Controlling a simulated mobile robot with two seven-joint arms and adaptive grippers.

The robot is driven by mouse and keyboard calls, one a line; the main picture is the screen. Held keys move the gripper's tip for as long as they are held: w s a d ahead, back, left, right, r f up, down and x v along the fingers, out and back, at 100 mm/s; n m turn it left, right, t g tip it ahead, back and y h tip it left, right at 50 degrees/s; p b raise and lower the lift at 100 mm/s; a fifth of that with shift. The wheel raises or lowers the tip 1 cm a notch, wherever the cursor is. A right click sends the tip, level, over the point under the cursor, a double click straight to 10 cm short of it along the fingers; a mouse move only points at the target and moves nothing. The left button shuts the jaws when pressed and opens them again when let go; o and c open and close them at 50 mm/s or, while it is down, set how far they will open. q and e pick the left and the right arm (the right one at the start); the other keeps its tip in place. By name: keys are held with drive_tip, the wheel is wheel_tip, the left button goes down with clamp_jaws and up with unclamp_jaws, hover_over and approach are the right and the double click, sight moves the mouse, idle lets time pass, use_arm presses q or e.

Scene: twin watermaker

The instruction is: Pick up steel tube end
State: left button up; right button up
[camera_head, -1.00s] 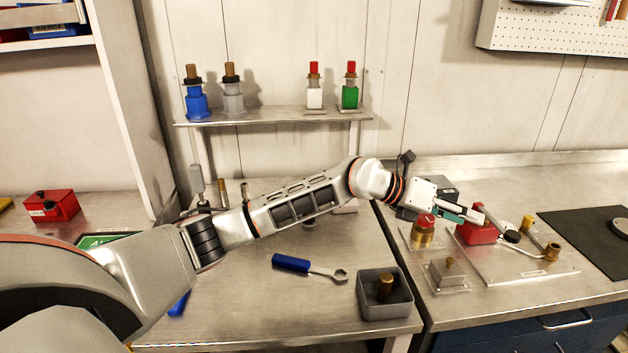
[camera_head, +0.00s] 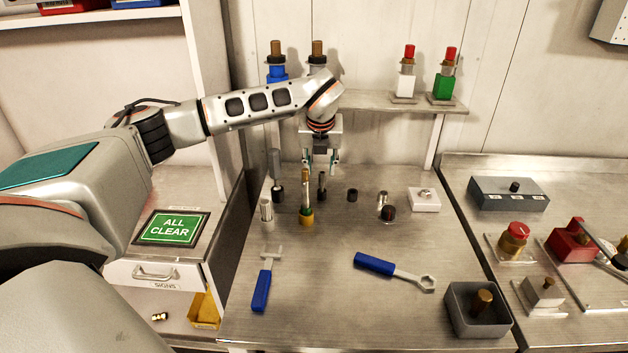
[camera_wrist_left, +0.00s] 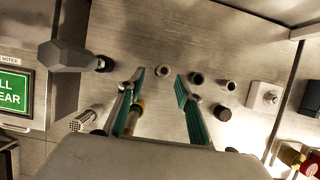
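A short steel tube piece (camera_head: 383,199) sits on the metal table behind a dark round cap (camera_head: 389,213); it also shows in the left wrist view (camera_wrist_left: 228,87). A dark ring-like piece (camera_head: 352,195) stands to its left. Which small piece is the steel tube end is not certain; a perforated steel cylinder (camera_head: 266,210) stands further left. My left gripper (camera_head: 320,165) points down above the back of the table, fingers apart and empty. In the left wrist view, the left gripper (camera_wrist_left: 160,88) has bare table between its fingertips. My right gripper is not in view.
A brass-and-yellow upright tool (camera_head: 306,205) stands close below my left gripper. A grey-handled tool (camera_head: 276,175) is left of it. A white block (camera_head: 424,200), a blue-handled wrench (camera_head: 390,270) and a grey bin (camera_head: 478,313) lie rightward. A shelf (camera_head: 385,102) is behind.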

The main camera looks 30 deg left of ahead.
sight(322, 174)
use_arm(q)
drive_tip(key=shift+x, duration=0.95)
drive_tip(key=shift+d+p+x, duration=0.15)
drive_tip(key=shift+p+x, duration=0.2)
drive_tip(key=shift+x, duration=0.85)
drive_tip(key=shift+d+p+x, duration=0.15)
drive_tip(key=shift+p+x, duration=0.2)
drive_tip(key=shift+x, duration=0.8)
clamp_jaws()
